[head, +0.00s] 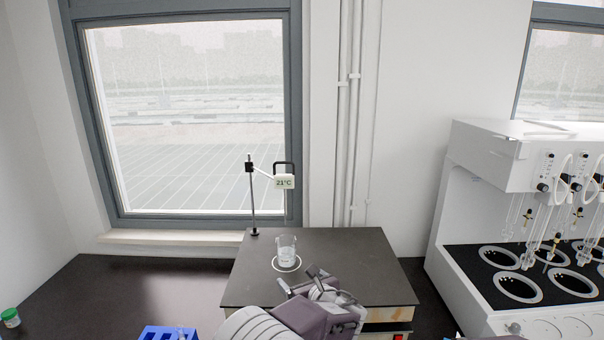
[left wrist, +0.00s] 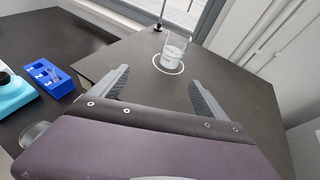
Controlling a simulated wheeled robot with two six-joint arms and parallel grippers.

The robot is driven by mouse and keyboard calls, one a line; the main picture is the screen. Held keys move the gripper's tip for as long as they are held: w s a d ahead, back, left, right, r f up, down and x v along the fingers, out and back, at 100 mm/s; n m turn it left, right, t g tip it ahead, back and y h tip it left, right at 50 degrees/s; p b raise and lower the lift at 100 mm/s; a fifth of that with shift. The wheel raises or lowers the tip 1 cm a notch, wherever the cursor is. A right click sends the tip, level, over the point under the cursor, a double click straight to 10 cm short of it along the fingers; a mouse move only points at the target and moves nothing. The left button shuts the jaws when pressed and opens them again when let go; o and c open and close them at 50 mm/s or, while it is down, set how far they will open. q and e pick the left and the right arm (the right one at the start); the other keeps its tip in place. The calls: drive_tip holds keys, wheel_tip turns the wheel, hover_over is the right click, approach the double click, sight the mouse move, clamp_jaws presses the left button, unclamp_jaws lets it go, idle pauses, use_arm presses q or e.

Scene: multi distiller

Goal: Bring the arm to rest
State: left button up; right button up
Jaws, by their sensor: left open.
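My left gripper (head: 302,282) is over the dark top of the hotplate (head: 345,248), in front of a glass beaker (head: 287,250). In the left wrist view its two fingers (left wrist: 158,90) are apart with nothing between them. The beaker (left wrist: 173,52) stands upright on the white ring of the plate, beyond the fingertips and not touching them. It holds some clear or whitish contents. My right gripper does not show in either view.
A stand with a 21°C display (head: 284,182) rises behind the beaker. A blue rack (head: 168,333) and a green-capped jar (head: 11,318) are at the front left. The white multi distiller (head: 500,170) stands at the right. The dark bench (head: 130,285) left of the plate is mostly clear.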

use_arm(q)
drive_tip(key=w+a+r+n+g+y, duration=0.1)
drive_tip(key=a+r+n+y, duration=0.2)
drive_tip(key=a, duration=0.8)
drive_tip(key=s+a+f+n+g+h, duration=0.1)
drive_tip(key=s+a+f+n+g, duration=0.3)
drive_tip(key=s+a, duration=0.4)
drive_tip(key=s+a+f+n+g+h, duration=0.1)
drive_tip(key=s+a+n+g, duration=0.3)
drive_tip(key=s+a+n, duration=0.25)
drive_tip(key=s+d+f+n+g+h, duration=0.1)
drive_tip(key=s+d+f+n+h, duration=0.2)
drive_tip(key=s+n, duration=0.5)
drive_tip(key=s+d+f+n+g+h, duration=0.1)
drive_tip(key=s+d+f+n+h, duration=0.2)
drive_tip(key=s+f+n, duration=0.3)
drive_tip(key=shift+s+d+f+n+g+h, duration=0.3)
drive_tip(key=shift+s+d+n, duration=0.5)
drive_tip(key=shift+s+n, duration=1.1)
